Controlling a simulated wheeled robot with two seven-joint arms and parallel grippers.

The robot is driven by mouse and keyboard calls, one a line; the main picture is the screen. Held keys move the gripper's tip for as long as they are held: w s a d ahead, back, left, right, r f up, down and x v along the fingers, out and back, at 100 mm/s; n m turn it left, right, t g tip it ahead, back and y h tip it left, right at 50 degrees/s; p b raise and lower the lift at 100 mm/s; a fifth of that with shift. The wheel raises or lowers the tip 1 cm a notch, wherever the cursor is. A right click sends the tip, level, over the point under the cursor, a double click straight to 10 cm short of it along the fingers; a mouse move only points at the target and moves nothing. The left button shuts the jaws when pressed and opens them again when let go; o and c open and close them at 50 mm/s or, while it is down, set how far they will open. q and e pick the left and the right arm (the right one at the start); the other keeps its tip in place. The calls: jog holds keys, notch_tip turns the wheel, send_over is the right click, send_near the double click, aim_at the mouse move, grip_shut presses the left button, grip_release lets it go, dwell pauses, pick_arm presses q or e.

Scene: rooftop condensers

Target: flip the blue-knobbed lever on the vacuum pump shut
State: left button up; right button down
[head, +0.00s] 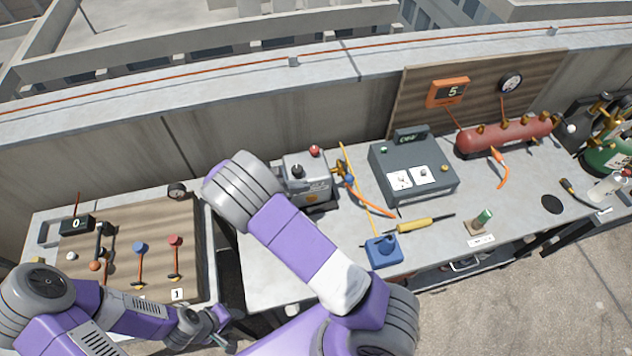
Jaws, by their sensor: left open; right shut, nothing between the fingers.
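The vacuum pump (308,184) is a grey box on the middle bench, with a red knob and a black knob on top. Brass fittings stand at its right side, with a small blue knob (350,178) among them. The lever's angle is too small to read. My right arm crosses in front of the pump's left end and hides part of it. My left gripper (224,329) is open and empty at the lower left, near the gap between the benches and well away from the pump. My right gripper does not show.
A left board (125,262) carries blue, red and orange knobs on levers. Right of the pump stand a grey control box (412,168), a blue block (383,251), a yellow-handled tool (415,224) and a red tank (505,135). The front middle bench is partly clear.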

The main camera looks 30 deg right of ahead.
send_near(347, 172)
notch_tip(347, 172, down, 3)
jog(key=s+d, duration=0.2)
jog(key=shift+s+d+f+p, duration=0.15)
jog(key=shift+d+p, duration=0.1)
jog(key=shift+d, duration=0.15)
jog(key=shift+s+d+f+p, duration=0.1)
jog(key=shift+s+d+p, duration=0.1)
jog(key=shift+d, duration=0.25)
jog(key=shift+w, duration=0.15)
